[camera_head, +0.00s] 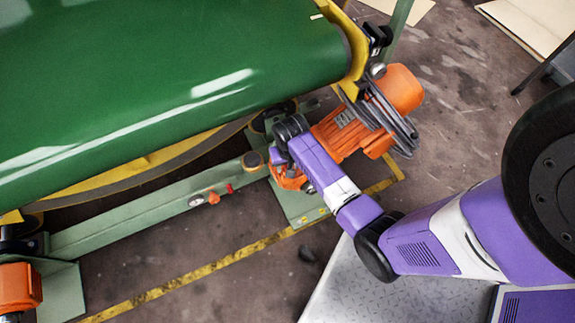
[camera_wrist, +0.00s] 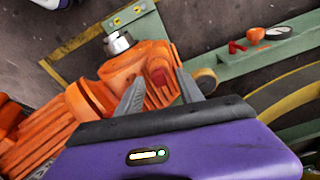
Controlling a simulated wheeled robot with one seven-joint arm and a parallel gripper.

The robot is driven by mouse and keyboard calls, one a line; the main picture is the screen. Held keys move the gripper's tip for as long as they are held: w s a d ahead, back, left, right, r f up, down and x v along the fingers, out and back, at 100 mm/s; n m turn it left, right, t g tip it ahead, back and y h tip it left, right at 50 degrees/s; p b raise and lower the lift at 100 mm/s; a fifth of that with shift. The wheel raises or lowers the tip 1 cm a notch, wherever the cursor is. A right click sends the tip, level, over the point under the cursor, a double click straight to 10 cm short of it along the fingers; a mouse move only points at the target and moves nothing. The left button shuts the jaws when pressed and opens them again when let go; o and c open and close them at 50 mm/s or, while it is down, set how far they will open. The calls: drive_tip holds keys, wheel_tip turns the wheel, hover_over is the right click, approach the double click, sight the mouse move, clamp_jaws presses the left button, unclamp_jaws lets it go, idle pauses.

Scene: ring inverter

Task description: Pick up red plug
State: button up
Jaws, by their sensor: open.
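A small red plug (camera_wrist: 158,77) sits on the orange motor housing (camera_wrist: 125,68) in the wrist view. My gripper (camera_wrist: 160,74) is open, with one grey finger on each side of the plug in the picture. I cannot tell how far the fingertips are from it in depth, and no contact with it shows. In the head view my arm reaches over the orange motor (camera_head: 340,132), and the plug and fingertips are hidden there.
A large green drum (camera_head: 150,80) lies along the upper left. A green beam (camera_head: 140,215) carries a red fitting (camera_head: 229,188) and an orange knob (camera_head: 213,198). Grey cables (camera_head: 385,115) hang over the motor. Open floor (camera_head: 190,280) lies in front of the beam.

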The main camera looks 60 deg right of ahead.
drive_tip(key=shift+f, duration=0.35)
drive_tip(key=shift+c, duration=0.2)
clamp_jaws()
